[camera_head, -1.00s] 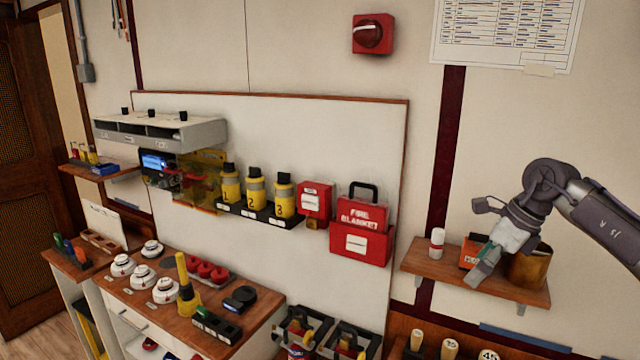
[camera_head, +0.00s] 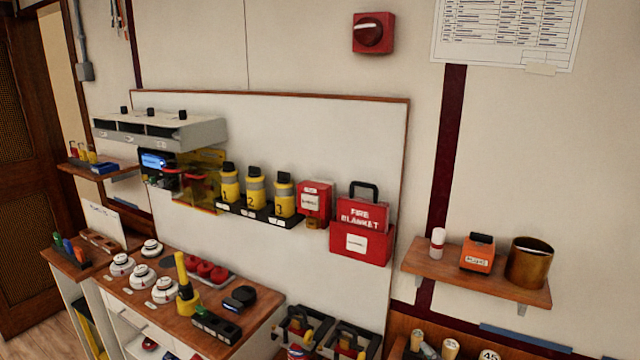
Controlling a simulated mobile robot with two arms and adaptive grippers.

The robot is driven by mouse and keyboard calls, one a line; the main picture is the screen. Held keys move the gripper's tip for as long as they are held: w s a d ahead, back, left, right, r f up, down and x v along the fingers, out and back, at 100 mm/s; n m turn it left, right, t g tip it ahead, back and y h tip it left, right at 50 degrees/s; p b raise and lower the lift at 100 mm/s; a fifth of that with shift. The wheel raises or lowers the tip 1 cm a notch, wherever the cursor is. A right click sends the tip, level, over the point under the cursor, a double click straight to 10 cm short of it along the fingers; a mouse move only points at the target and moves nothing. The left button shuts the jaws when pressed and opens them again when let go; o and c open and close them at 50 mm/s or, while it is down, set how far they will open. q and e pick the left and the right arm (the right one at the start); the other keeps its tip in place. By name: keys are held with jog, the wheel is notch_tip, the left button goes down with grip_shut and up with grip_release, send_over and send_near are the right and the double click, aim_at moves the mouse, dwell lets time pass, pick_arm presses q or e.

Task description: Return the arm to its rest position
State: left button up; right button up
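Neither my left nor my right gripper shows in the head view now, and no part of my arms is visible. The right wall shelf (camera_head: 420,266) is unobstructed. On it stand a white bottle with a red band (camera_head: 437,243), an orange device with a dark handle (camera_head: 478,252) and a brass-coloured pot (camera_head: 530,264).
A wooden bench (camera_head: 262,316) at lower left holds white round detectors (camera_head: 140,274) and a yellow tool (camera_head: 187,290). Numbered yellow bottles (camera_head: 255,190) and a red fire blanket box (camera_head: 361,243) are on the white panel. A red rotary switch (camera_head: 373,33) is above.

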jog(key=s+d+f+m+g, duration=0.25)
jog(key=s+f+g, duration=0.2)
jog(key=s, duration=0.45)
jog(key=s+d+f+m+g+h, duration=0.1)
jog(key=s+f+m+g, duration=0.2)
jog(key=s+f, duration=0.35)
jog(key=s+d+f+m+g, duration=0.2)
jog(key=s+f+g, duration=0.2)
jog(key=s, duration=0.7)
notch_tip(320, 180, down, 33)
jog(key=s+g+b, duration=0.1)
jog(key=g+b, duration=0.1)
jog(key=b, duration=0.5)
jog(key=s+d+f+b, duration=0.1)
jog(key=s+f+b, duration=0.2)
jog(key=s+f, duration=0.5)
jog(key=s+d+f+g+b, duration=0.1)
jog(key=s+f+b, duration=0.2)
jog(key=s+f, duration=0.6)
notch_tip(320, 180, down, 6)
jog(key=shift+s+d+r, duration=0.1)
jog(key=shift+s+d, duration=0.05)
jog(key=shift+d, duration=0.2)
